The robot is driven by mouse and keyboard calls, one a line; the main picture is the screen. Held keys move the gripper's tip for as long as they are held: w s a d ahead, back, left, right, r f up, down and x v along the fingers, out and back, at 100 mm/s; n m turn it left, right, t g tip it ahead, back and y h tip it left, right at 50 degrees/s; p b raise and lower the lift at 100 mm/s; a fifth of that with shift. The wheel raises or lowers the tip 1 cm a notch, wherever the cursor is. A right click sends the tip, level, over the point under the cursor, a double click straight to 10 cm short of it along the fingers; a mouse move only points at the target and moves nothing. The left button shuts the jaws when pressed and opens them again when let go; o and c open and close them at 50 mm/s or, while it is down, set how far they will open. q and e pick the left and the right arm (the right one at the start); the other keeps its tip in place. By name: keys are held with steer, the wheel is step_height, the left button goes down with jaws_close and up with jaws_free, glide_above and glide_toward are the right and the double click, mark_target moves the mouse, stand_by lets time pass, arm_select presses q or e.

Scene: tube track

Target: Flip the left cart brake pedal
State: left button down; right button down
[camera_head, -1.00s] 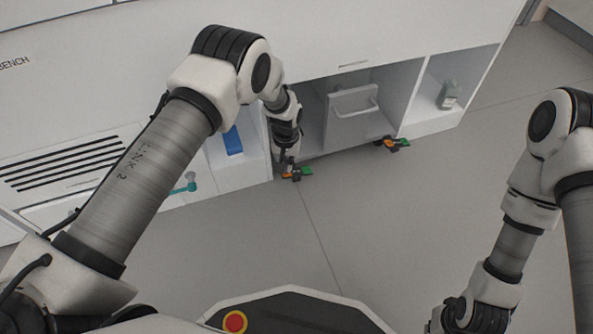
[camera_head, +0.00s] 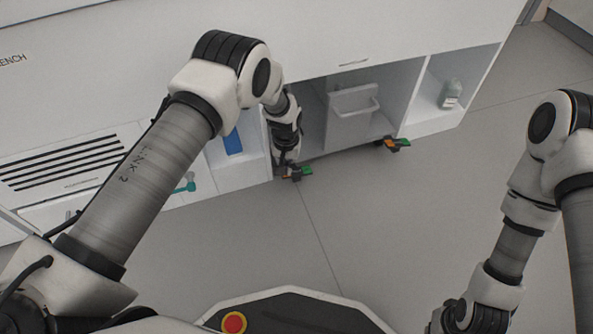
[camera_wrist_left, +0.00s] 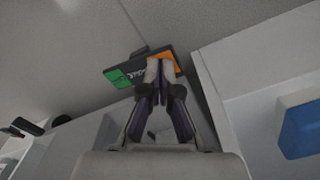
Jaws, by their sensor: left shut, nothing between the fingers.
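The left cart brake pedal (camera_head: 306,171) sits low at the front left of the cart bay, just above the floor. It has a green end and an orange end. In the left wrist view the green end (camera_wrist_left: 117,78) is at left and the orange end is partly covered by my fingers. My left gripper (camera_head: 287,170) is at the pedal's orange side, pointing down. Its fingertips (camera_wrist_left: 160,68) are together and empty, overlapping the pedal in view. I cannot tell whether they touch it. My right gripper is out of view below the frame.
The cart (camera_head: 352,108) with its handle stands in the bay under the bench. A second orange and green pedal (camera_head: 398,143) is at its right. A blue box (camera_head: 233,141) and a bottle (camera_head: 450,93) stand in side compartments. The floor in front is clear.

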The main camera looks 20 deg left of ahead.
arm_select(q)
steer(key=shift+f+b, duration=0.3)
steer(key=shift+f, duration=0.2)
steer(key=shift+r+p, duration=0.3)
steer(key=shift+r, duration=0.05)
step_height(320, 180, up, 3)
steer(key=shift+f+p, duration=0.2)
steer(key=shift+p, duration=0.95)
steer(key=shift+r+p, duration=1.6)
steer(key=shift+r, duration=0.3)
